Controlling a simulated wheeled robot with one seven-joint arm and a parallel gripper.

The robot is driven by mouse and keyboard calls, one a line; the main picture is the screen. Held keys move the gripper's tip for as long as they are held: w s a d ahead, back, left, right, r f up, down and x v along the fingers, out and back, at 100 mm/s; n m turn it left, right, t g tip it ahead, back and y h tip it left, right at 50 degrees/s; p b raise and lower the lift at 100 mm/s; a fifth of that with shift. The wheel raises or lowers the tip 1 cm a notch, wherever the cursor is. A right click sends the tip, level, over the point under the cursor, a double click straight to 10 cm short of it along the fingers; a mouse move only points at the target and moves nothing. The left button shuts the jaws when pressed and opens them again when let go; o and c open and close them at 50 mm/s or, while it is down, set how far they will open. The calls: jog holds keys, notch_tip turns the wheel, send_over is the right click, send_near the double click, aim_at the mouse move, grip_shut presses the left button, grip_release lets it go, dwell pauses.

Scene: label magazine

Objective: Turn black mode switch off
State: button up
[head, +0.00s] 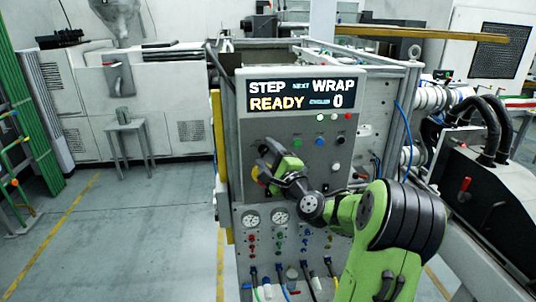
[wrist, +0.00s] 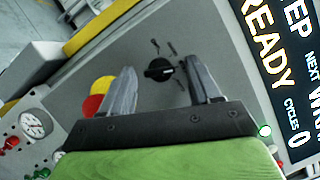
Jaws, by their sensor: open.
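The black mode switch (wrist: 160,70) is a small rotary knob on the grey panel, with dark marks around it. In the wrist view it lies between the two fingers of my gripper (wrist: 159,66), with gaps on both sides. The fingers are open and hold nothing. How near the tips are to the panel in depth is hard to tell. In the head view my gripper (head: 262,162) is at the left part of the control panel (head: 303,150) and largely hides the switch area.
A red and yellow button (wrist: 97,98) sits close beside one finger. The lit display (head: 302,94) reads STEP, NEXT WRAP, READY, CYCLES 0. Gauges (head: 280,217) and cables are lower on the machine. Open floor (head: 130,240) lies to the left.

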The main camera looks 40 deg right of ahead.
jog(key=c, duration=1)
jog(key=shift+c, duration=0.2)
jog(key=shift+n, duration=0.4)
jog(key=n+g, duration=0.1)
jog(key=n, duration=0.2)
jog(key=shift+r+n+y+p, duration=0.15)
jog(key=shift+n+y+p, duration=0.15)
jog(key=shift+p, duration=0.05)
jog(key=n+g, duration=0.2)
jog(key=n, duration=0.2)
jog(key=shift+r, duration=0.15)
jog(key=n+g+b, duration=0.1)
jog(key=n+g, duration=0.1)
jog(key=n, duration=0.1)
jog(key=shift+a+r+h, duration=0.1)
jog(key=shift+a+h, duration=0.05)
jog(key=shift+h, duration=0.25)
jog(key=shift+w+a+n+g+h+b, duration=0.1)
jog(key=shift+n+g+h+b, duration=0.55)
jog(key=shift+n+b, duration=0.75)
jog(key=shift+n, duration=0.4)
